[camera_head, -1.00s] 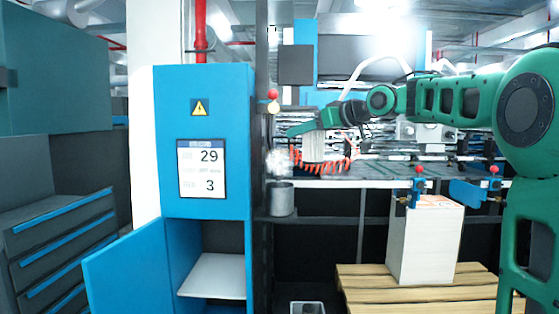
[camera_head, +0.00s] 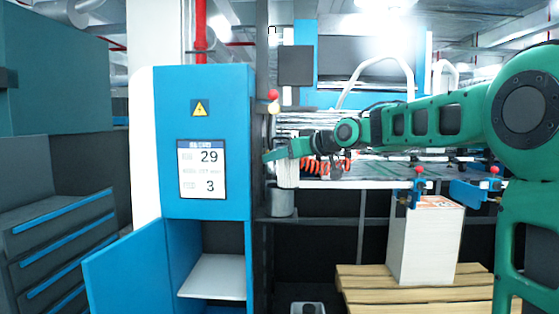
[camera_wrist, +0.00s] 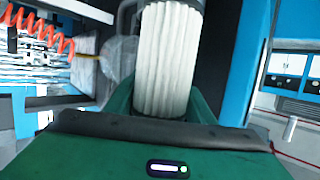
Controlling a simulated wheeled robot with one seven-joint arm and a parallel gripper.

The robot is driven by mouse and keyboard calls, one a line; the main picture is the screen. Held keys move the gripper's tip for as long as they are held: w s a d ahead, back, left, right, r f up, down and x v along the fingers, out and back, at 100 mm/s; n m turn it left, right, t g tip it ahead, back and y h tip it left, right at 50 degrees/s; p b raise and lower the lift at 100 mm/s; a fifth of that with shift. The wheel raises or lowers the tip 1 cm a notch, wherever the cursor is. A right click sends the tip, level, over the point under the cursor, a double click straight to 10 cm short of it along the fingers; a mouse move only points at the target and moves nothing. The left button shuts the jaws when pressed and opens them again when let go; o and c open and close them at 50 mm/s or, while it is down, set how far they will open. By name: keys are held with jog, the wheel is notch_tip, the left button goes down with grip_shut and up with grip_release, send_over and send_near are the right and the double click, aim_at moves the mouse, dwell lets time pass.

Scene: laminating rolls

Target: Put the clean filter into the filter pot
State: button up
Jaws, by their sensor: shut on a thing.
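The clean filter (camera_head: 287,174) is a white pleated cylinder. My gripper (camera_head: 281,154) is shut on it and holds it upright. In the wrist view the filter (camera_wrist: 167,60) fills the space between the jaws. The filter pot (camera_head: 281,200) is a grey open cylinder beside the blue cabinet. The filter's lower end is at the pot's rim and overlaps it in the head view; I cannot tell how far it is inside. A clear, bowl-like part (camera_wrist: 118,62) shows left of the filter in the wrist view.
The blue cabinet (camera_head: 204,140) stands close on the left, its lower door (camera_head: 126,273) open. A red coiled hose (camera_head: 325,165) hangs behind my gripper. A paper stack (camera_head: 427,243) stands on a wooden pallet (camera_head: 400,287) at right. A small bin (camera_head: 307,308) is on the floor below.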

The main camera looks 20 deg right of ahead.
jog(key=o, duration=1.2)
jog(key=shift+c, duration=0.2)
jog(key=shift+r, duration=0.1)
jog(key=v, duration=1.2)
